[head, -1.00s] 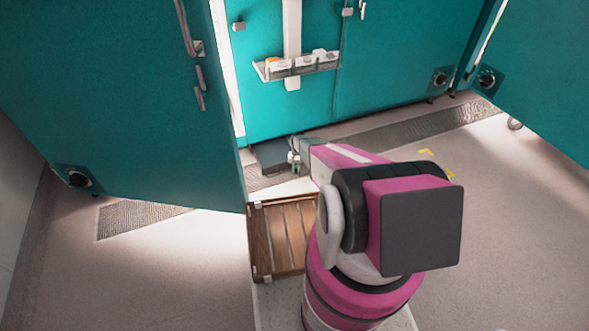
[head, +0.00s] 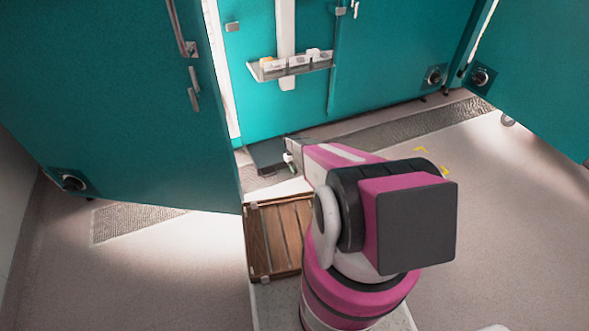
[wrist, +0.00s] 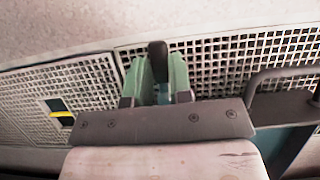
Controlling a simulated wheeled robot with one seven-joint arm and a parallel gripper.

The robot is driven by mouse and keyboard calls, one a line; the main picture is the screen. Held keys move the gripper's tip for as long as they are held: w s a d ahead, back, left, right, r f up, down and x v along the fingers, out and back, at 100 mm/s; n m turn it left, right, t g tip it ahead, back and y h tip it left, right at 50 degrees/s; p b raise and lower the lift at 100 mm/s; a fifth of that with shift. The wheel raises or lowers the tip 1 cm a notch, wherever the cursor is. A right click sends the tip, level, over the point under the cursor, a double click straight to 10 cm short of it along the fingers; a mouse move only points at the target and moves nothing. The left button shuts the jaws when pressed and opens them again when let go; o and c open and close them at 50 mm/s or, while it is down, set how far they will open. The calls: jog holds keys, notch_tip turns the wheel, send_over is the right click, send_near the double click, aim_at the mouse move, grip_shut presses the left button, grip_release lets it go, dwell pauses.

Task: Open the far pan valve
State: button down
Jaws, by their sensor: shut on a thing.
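In the wrist view, the two green fingers of my gripper (wrist: 158,70) are closed around a dark upright handle (wrist: 157,50), which looks like the valve's lever. Its base is hidden behind the fingers and the gripper's grey bar. In the head view, my gripper (head: 290,162) is low at the floor, at the right edge of a dark flat pan (head: 267,153) by the teal cabinet's foot. The valve itself cannot be made out there, and its turn cannot be judged.
Floor grating (wrist: 230,60) lies under the gripper. A grey bar handle (wrist: 285,73) stands to its right in the wrist view. A wooden slatted rack (head: 272,237) lies beside my base. An open teal door (head: 110,100) is on the left; open floor (head: 510,230) lies right.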

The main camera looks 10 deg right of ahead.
dwell(0.3)
jog(key=c, duration=1.3)
grip_release()
jog(key=shift+r, duration=0.15)
jog(key=d+v, duration=0.1)
jog(key=v, duration=0.9)
jog(key=shift+w+a+r, duration=0.2)
jog(key=shift+a+r, duration=0.05)
jog(key=shift+a, duration=0.2)
